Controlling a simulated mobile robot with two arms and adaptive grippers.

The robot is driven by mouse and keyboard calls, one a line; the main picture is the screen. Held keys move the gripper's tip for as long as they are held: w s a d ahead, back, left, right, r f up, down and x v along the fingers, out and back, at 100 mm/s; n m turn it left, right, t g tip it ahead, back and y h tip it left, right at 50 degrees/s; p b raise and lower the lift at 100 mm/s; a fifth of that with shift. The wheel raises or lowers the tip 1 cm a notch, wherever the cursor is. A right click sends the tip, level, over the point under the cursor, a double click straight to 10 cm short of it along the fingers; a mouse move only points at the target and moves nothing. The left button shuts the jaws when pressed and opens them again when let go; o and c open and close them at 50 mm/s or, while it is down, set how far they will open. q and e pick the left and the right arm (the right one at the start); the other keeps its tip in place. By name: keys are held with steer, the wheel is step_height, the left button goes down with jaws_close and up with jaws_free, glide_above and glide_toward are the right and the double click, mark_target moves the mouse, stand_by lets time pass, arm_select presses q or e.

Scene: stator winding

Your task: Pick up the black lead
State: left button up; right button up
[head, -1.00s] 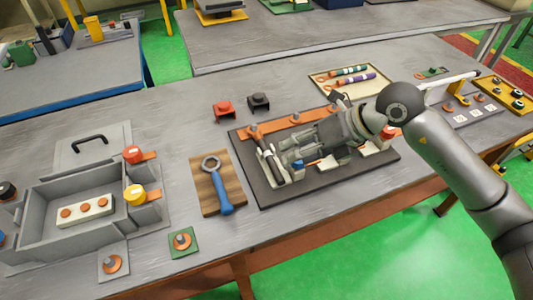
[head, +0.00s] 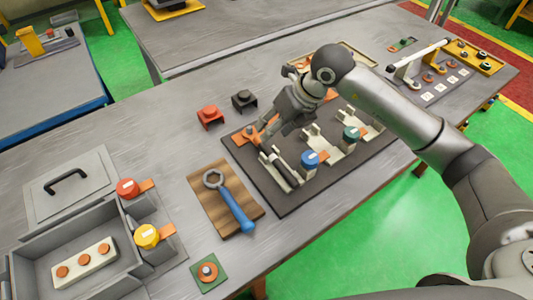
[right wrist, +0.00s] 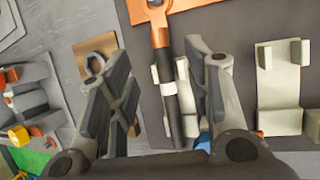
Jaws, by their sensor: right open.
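The black lead (right wrist: 173,105) is a dark rod with a white band and a copper ring end. It lies in a pale cradle on the dark fixture board (head: 285,203); in the head view it shows at the board's left end (head: 283,171). My right gripper (right wrist: 157,55) is open above it, with one finger on each side of the lead in the right wrist view and nothing held. In the head view the right gripper (head: 268,135) partly covers the lead's upper end and the copper bar. My left gripper is not in view.
A blue-capped part (head: 309,160) and a green-capped part (head: 352,134) sit in other cradles. A blue wrench (head: 231,200) lies on a wooden board to the left. Red (head: 208,117) and black (head: 243,99) clips stand behind. A grey open box (head: 30,262) is at far left.

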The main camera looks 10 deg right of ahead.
mark_target(270, 155)
steer(key=shift+w+a+f, duration=0.15)
steer(key=shift+f, duration=0.75)
steer(key=shift+w+a+f, duration=0.15)
steer(key=shift+f, duration=0.1)
steer(key=x, duration=0.1)
steer(key=p+x, duration=0.1)
steer(key=x, duration=0.1)
steer(key=p+x, duration=0.1)
steer(key=shift+w+a, duration=0.25)
steer(key=shift+w, duration=0.05)
steer(key=shift+w+a+f, duration=0.15)
steer(key=shift+f, duration=0.2)
steer(key=c, duration=1)
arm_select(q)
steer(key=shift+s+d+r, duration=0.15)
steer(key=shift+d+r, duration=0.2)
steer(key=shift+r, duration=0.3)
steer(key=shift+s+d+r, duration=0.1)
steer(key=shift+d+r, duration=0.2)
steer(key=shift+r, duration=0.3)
arm_select(e)
jaws_close()
